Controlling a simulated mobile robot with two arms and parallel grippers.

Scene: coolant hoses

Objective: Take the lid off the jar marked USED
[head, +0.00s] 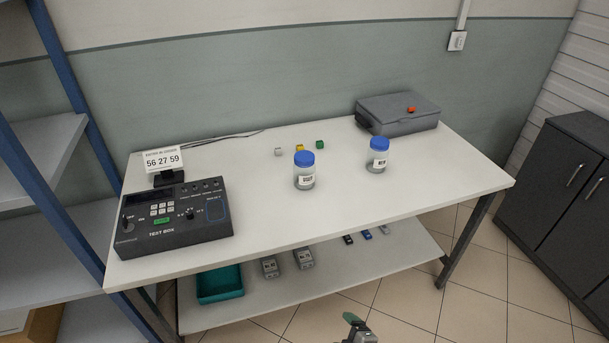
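Two clear jars with blue lids stand upright on the white table (260,221). The left jar (304,183) and the right jar (376,166) each carry a white label with dark print. The print is too small to read surely, so I cannot tell which one is marked USED. The left lid (304,158) and the right lid (379,143) both sit on their jars. Part of a gripper, seemingly my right gripper (358,328), shows at the bottom edge, well below and apart from the jars. Its opening is not clear. My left gripper is out of view.
A black test box (175,220) and a number display (163,160) stand at the table's left. Small blocks (300,147) lie behind the jars. The front right of the table is clear.

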